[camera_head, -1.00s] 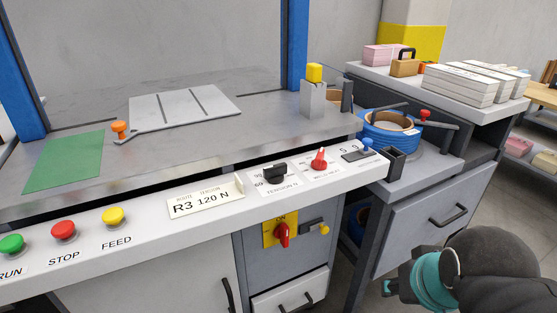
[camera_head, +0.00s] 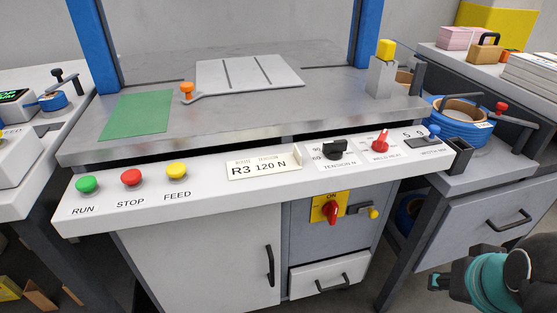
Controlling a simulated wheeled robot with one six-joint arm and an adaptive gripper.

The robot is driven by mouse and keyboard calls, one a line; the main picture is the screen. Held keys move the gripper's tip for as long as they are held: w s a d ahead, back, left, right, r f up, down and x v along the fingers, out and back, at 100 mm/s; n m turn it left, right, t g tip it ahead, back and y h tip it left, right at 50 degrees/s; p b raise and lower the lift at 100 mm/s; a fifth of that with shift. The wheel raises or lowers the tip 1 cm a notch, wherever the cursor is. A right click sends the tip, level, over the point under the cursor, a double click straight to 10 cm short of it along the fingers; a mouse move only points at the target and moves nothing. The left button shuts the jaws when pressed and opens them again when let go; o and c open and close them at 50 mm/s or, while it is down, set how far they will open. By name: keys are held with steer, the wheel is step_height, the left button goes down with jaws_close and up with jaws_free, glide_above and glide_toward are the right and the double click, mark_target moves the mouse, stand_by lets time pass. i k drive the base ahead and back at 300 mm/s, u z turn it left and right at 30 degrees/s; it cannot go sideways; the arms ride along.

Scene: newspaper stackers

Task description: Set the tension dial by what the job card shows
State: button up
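The job card (camera_head: 264,167) stands on the front panel of the machine and reads R3, 120 N. The black tension dial (camera_head: 335,149) is to its right on a white plate labelled TENSION N. The numbers 90 and 60 show at its left; the pointer's exact setting is too small to tell. A red weld heat knob (camera_head: 380,142) is further right. Part of my arm, dark with a teal band, shows at the lower right, well away from the dial. My gripper's fingers cannot be made out there.
Green RUN (camera_head: 87,184), red STOP (camera_head: 132,177) and yellow FEED (camera_head: 176,171) buttons line the panel's left. A red main switch (camera_head: 331,209) sits below the dial. A blue strap coil (camera_head: 460,123) and side cabinet (camera_head: 495,215) stand right. Another machine stands left.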

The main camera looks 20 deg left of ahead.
mark_target(333, 151)
steer(key=z, duration=0.9)
steer(key=k, duration=0.5)
steer(key=u, duration=0.4)
